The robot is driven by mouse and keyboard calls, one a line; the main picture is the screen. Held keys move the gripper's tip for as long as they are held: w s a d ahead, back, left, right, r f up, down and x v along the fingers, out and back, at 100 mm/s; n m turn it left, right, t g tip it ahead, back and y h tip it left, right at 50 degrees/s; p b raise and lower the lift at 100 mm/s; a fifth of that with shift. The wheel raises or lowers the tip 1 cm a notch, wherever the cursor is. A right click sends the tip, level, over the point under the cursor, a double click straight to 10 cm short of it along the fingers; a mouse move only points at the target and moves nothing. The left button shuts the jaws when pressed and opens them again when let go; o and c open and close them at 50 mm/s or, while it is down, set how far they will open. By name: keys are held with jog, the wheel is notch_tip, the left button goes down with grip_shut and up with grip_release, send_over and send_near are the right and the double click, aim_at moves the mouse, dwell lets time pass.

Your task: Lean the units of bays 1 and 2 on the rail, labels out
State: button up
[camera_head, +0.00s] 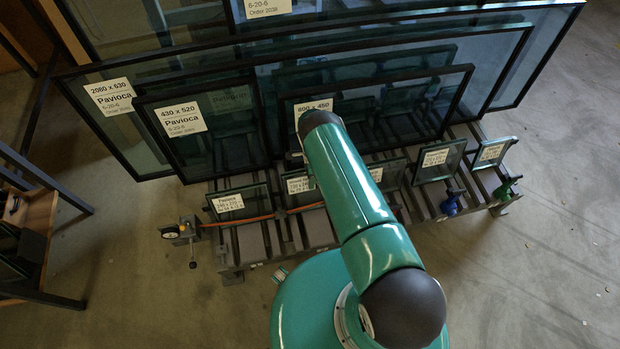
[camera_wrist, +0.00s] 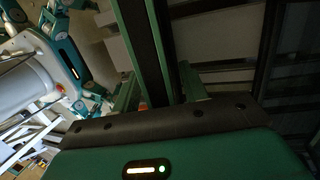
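In the head view a row of small glass units with white labels stands along the front of the rack: one at the far left (camera_head: 248,198), one beside it (camera_head: 308,196), one partly behind my arm (camera_head: 391,175), and two to the right (camera_head: 438,168) (camera_head: 493,153). No bay numbers are readable. An orange strip (camera_head: 240,222) runs by the left units; I cannot tell if it is the rail. My gripper is hidden behind my arm there. In the wrist view my gripper's green fingers (camera_wrist: 158,92) stand either side of a dark, green-edged slab (camera_wrist: 142,40), perhaps a unit's edge; grip is unclear.
Large dark-framed panes (camera_head: 215,125) lean behind the small units. A knob and lever (camera_head: 190,240) stick out at the rack's left end; blue (camera_head: 451,203) and green (camera_head: 507,187) clamp-like parts sit at right. A wooden cart (camera_head: 35,220) stands left. Floor in front is clear.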

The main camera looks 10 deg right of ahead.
jog(key=shift+s, duration=0.1)
jog(key=v, duration=1.3)
jog(key=shift+r, duration=0.4)
notch_tip(320, 180, up, 20)
jog(key=w+n+t, duration=0.2)
jog(key=n, duration=0.1)
jog(key=s+r+n+t, duration=0.1)
jog(key=s+r+n, duration=0.15)
jog(key=r, duration=0.75)
jog(key=s+r+n+t, duration=0.1)
jog(key=s+r+n, duration=0.15)
jog(key=r, duration=0.65)
jog(key=s+a+r+n+t, duration=0.2)
jog(key=s+r+n, duration=0.2)
jog(key=s+r, duration=0.85)
jog(key=s+r+n+t, duration=0.1)
jog(key=s+n, duration=0.2)
jog(key=s, duration=0.5)
jog(key=s+r+n+t+h, duration=0.1)
jog(key=s+r+n, duration=0.1)
jog(key=s, duration=0.7)
jog(key=shift+d+n, duration=0.25)
jog(key=shift+n, duration=0.35)
